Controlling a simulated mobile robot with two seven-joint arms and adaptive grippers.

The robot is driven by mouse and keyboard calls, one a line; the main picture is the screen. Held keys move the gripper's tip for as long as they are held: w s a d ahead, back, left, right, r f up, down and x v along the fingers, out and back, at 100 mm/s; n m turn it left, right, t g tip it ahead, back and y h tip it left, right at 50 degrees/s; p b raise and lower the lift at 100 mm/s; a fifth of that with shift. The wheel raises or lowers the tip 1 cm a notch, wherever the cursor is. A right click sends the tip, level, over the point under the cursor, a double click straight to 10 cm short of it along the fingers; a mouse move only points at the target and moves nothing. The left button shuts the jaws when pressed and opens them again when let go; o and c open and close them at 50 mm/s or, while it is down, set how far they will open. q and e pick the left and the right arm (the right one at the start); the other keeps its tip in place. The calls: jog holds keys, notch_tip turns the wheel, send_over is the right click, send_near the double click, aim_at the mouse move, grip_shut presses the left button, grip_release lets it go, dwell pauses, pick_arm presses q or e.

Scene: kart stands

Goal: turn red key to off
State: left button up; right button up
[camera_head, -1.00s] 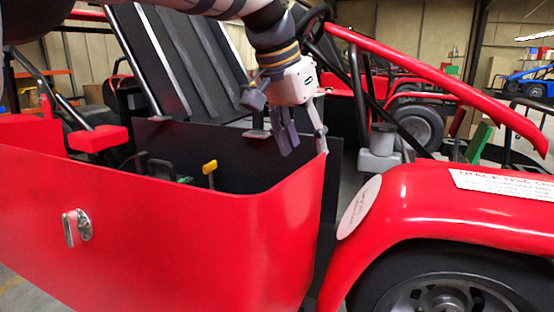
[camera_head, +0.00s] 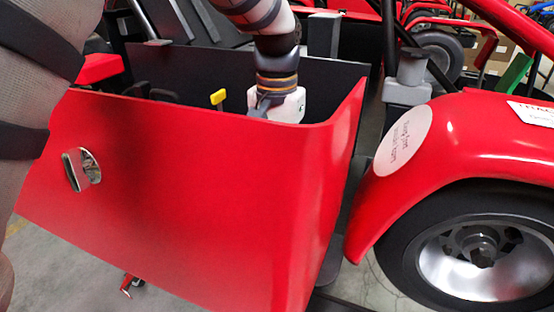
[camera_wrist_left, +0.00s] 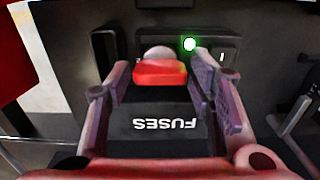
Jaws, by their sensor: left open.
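The red key (camera_wrist_left: 160,76), with a pale round part behind it, sits at the top of a black box lettered FUSES (camera_wrist_left: 165,124) in the left wrist view. The lettering reads upside down. My left gripper (camera_wrist_left: 158,84) is open, with one finger on each side of the key. I cannot tell whether either finger touches it. In the head view the white body of my left gripper (camera_head: 284,106) is down behind the red side panel; its fingers and the key are hidden there. My right gripper is not in view.
A green light (camera_wrist_left: 190,44) glows beside the key, with a black rocker switch (camera_wrist_left: 222,56) to its right. The red side panel (camera_head: 200,190) stands in front of my left gripper. A yellow-topped lever (camera_head: 218,97) is just left of it. The front wheel (camera_head: 478,250) is at right.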

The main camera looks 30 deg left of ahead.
pick_arm(q)
jog(key=shift+f, duration=0.35)
jog(key=shift+c, duration=0.3)
jog(key=c, duration=0.9)
jog(key=shift+o, duration=0.2)
jog(key=n, duration=0.2)
jog(key=shift+r+n+p, duration=0.2)
jog(key=shift+n+p, duration=0.1)
jog(key=shift+p, duration=0.05)
jog(key=n, duration=0.3)
jog(key=shift+f, duration=0.1)
jog(key=o, duration=1.2)
jog(key=shift+a, duration=0.1)
